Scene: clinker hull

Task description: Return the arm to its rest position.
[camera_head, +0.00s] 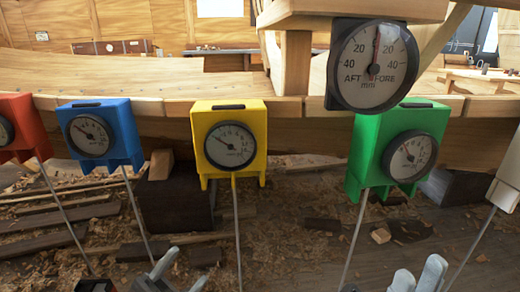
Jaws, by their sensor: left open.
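My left gripper (181,273) shows at the bottom edge, left of the middle. Its grey fingertips stand apart with nothing seen between them. My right gripper (418,276) shows at the bottom edge, right of the middle. Two grey fingertips stand close side by side, and the rest is cut off by the frame, so its opening is unclear. Most of both arms is out of view. Neither gripper is seen touching anything.
Along the hull plank (285,108) hang red (22,110), blue (122,130), yellow (253,125) and green (372,140) gauges with thin rods reaching down. A large dial (358,85) hangs above the green one. Wood scraps and shavings cover the floor (290,215).

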